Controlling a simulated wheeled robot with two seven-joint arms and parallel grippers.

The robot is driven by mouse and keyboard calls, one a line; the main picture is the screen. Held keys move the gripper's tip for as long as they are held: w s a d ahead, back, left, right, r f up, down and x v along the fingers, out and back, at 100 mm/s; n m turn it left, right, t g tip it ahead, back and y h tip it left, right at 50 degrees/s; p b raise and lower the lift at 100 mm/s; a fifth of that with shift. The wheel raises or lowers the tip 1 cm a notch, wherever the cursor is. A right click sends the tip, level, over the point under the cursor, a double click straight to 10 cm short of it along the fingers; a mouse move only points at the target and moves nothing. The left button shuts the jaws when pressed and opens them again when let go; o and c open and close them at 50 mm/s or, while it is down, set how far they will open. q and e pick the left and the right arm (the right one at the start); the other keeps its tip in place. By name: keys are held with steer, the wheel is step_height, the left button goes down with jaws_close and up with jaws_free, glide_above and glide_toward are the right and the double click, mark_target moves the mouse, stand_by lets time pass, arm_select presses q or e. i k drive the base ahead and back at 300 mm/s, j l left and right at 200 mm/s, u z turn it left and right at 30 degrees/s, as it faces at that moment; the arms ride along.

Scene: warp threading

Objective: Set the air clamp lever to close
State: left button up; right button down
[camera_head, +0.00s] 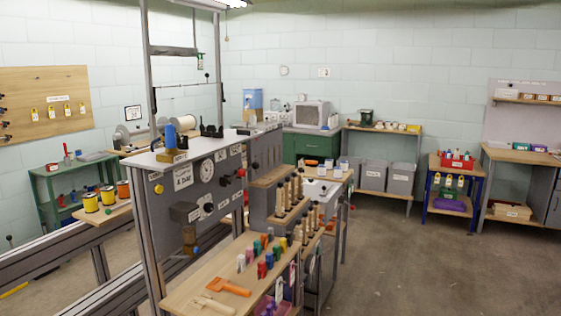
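A grey machine panel (172,215) stands at centre left, with a round dial gauge (206,171) and small labels too small to read. A red knob (240,172) sits at its right part, and a yellow knob (158,188) at its upper left. I cannot tell which of these is the air clamp lever, or how the lever is set. Neither of my grippers is in view.
A wooden shelf (200,290) below the panel holds an orange tool (228,287) and several coloured pegs. Rails (60,250) run at the left. Open floor (420,265) lies to the right. A red bin (457,162) is on a far blue stand.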

mark_target(255, 165)
steer(key=i+l, duration=0.95)
steer(key=l, duration=0.2)
steer(key=i+l+u, duration=0.1)
steer(key=i+l, duration=0.85)
steer(key=l, duration=0.2)
steer(key=i+l, duration=0.45)
steer(key=l, duration=0.15)
steer(key=i+u, duration=0.05)
